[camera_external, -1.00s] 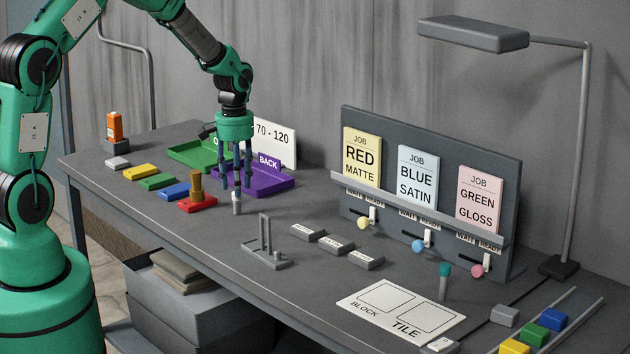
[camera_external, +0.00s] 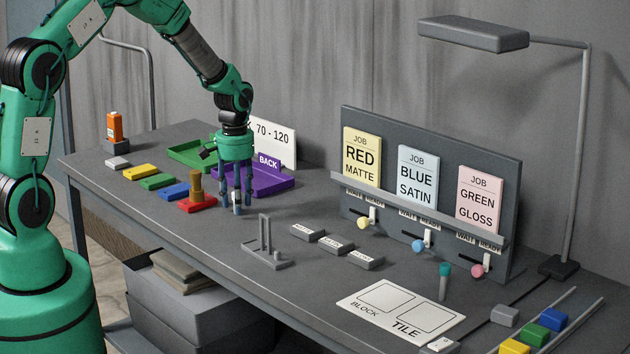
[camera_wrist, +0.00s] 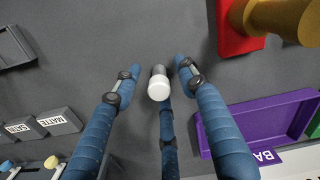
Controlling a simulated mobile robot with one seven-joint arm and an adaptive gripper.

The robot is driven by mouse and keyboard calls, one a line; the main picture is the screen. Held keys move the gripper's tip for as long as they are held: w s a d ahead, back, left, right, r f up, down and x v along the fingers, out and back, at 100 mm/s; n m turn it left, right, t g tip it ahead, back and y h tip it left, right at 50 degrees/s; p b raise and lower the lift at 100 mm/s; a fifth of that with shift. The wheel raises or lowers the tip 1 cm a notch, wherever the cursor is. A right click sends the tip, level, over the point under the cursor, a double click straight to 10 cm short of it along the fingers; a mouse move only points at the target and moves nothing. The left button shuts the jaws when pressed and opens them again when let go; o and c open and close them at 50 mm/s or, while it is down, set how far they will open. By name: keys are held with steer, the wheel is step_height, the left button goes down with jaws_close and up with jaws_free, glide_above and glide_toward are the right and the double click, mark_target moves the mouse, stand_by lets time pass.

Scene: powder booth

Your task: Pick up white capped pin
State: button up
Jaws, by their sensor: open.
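The white capped pin stands upright on the grey bench; its white cap (camera_wrist: 159,88) and grey body show between my fingers in the wrist view. In the external view the pin (camera_external: 237,196) is mostly hidden among the fingers. My gripper (camera_external: 236,205) points down around it, with fingertips low near the bench. In the wrist view my gripper (camera_wrist: 155,68) is open, with one blue finger on each side of the pin and a third finger below it in the picture. Gaps show at the left and right fingers; contact with the third finger cannot be told.
A red block (camera_external: 197,204) with a brass cylinder (camera_external: 196,184) on it stands close left. A purple tray (camera_external: 270,184) lies behind the gripper. A grey stand (camera_external: 265,240) and small label blocks (camera_external: 308,232) are to the right. Bench in front is clear.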

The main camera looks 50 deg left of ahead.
jaws_close()
steer(key=shift+r, duration=0.8)
step_height(320, 180, up, 2)
steer(key=shift+r+p, duration=0.2)
steer(key=shift+p, duration=0.2)
steer(key=s, duration=0.5)
steer(key=s+d, duration=0.1)
steer(key=s, duration=0.4)
steer(key=s+d+r+p, duration=0.1)
steer(key=s, duration=0.5)
steer(key=shift+d, duration=0.25)
steer(key=shift+w, duration=0.1)
